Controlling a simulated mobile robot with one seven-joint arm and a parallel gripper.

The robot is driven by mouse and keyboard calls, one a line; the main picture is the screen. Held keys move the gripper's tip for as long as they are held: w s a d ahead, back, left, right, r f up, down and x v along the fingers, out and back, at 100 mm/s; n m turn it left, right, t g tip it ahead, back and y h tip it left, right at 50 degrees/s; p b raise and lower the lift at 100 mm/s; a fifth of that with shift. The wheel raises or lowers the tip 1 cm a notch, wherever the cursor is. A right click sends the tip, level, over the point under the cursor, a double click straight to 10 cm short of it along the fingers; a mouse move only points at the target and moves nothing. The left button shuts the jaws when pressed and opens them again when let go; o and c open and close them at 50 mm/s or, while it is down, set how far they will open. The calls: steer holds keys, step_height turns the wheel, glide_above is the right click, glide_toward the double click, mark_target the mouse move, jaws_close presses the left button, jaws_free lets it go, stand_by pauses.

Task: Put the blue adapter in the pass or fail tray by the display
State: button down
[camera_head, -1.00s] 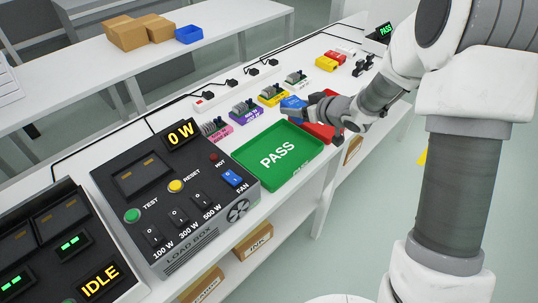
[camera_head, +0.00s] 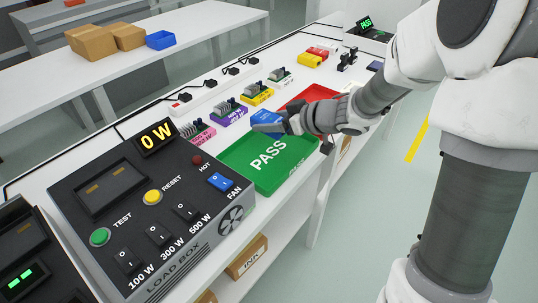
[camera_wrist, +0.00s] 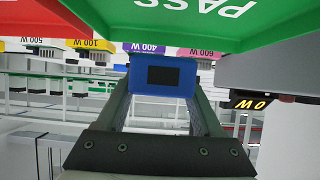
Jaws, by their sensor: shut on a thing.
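My gripper (camera_head: 281,123) is shut on the blue adapter (camera_head: 266,121). In the head view the adapter shows over the far edge of the green PASS tray (camera_head: 247,185); its height above the tray is hard to tell. In the wrist view the adapter (camera_wrist: 161,88) sits between the two fingers, its dark rectangle facing the camera, and the green tray (camera_wrist: 180,35) fills the top. The red tray (camera_head: 312,93) lies just beyond the green one, partly hidden by my gripper. A small display (camera_head: 366,23) at the far end reads PASS in green.
The load box (camera_head: 150,205) reading 0 W stands left of the green tray. Purple (camera_head: 229,115), yellow (camera_head: 257,94) and other labelled blocks line the bench behind the trays. A power strip (camera_head: 200,95) lies behind them. The green tray looks empty.

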mark_target(269, 154)
steer(key=s+f, duration=0.1)
steer(key=s+b, duration=0.1)
steer(key=s, duration=0.1)
steer(key=shift+a+f, duration=0.1)
steer(key=shift+f, duration=0.3)
steer(key=shift+w+f+b, duration=0.1)
steer(key=shift+f+b, duration=1.15)
steer(key=shift+f, duration=0.7)
steer(key=shift+f, duration=0.15)
steer(key=shift+c, duration=0.2)
jaws_free()
